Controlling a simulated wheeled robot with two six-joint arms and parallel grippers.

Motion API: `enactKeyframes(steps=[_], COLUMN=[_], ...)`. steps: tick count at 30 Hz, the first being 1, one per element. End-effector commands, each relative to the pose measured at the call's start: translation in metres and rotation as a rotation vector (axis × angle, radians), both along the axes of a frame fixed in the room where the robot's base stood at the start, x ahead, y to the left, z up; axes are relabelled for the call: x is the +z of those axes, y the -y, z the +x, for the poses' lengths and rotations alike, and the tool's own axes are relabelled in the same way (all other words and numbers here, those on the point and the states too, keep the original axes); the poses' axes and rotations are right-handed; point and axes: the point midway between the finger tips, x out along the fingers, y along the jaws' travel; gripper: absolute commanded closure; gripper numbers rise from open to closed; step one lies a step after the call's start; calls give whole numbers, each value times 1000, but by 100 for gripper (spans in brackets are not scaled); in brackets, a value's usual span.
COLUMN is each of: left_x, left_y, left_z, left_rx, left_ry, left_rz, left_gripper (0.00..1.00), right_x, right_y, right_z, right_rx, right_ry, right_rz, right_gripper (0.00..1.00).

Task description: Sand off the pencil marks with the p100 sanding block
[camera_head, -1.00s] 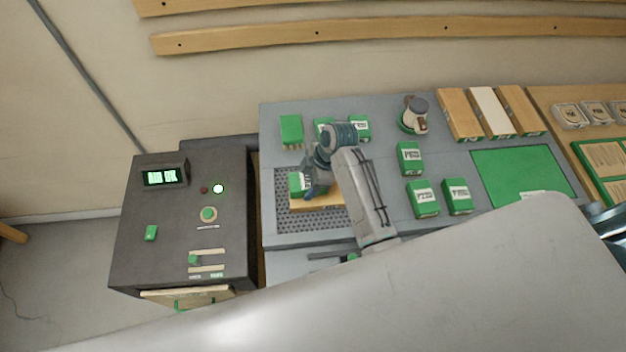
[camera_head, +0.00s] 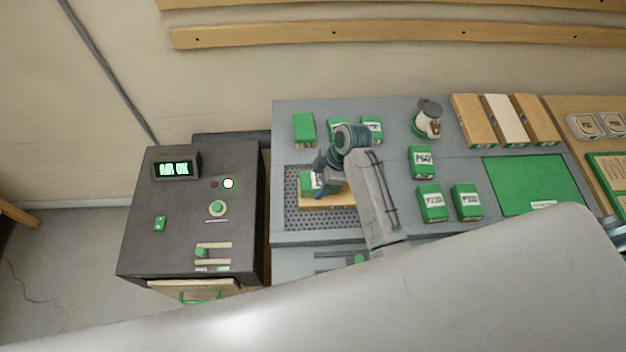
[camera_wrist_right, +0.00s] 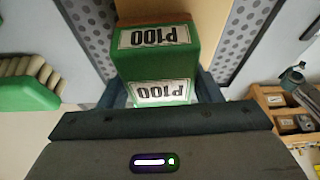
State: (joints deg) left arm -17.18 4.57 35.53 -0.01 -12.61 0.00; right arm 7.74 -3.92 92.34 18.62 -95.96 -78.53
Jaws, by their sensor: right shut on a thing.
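My right gripper (camera_head: 322,184) is shut on the green P100 sanding block (camera_head: 306,183). In the right wrist view the block (camera_wrist_right: 155,68) sits between the two fingers, with its P100 labels upside down in the picture. The block is at the wooden board (camera_head: 340,200), which lies on the perforated grey panel (camera_head: 295,216). I cannot tell whether the block touches the board. The pencil marks are not visible; the arm and block hide part of the board. My left gripper is not in view.
A dark control box (camera_head: 190,215) with a lit display stands left of the bench. More green blocks (camera_head: 422,162) lie behind and right of the arm. A sander-like tool (camera_head: 427,120), several boards (camera_head: 505,118) and a green mat (camera_head: 530,183) are further right.

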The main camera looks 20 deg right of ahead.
Motion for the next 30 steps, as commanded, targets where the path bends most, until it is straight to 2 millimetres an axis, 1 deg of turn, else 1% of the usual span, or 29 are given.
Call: enactKeyframes(steps=[1, 5, 12, 20, 30], left_x=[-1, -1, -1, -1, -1], left_y=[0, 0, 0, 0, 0], left_z=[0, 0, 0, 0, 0], left_rx=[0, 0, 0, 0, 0], left_ry=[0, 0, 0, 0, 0], left_rz=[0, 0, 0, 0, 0], left_gripper=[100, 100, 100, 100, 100], right_x=[-4, -4, -4, -3, -1], right_y=[3, 10, 31, 40, 66], right_z=[-3, -4, -9, -11, -15], right_rx=[0, 0, 0, 0, -1], right_ry=[-7, -8, -9, -10, -8], right_rz=[-7, -9, -11, -11, -10], right_gripper=[63, 63, 63, 63, 63])
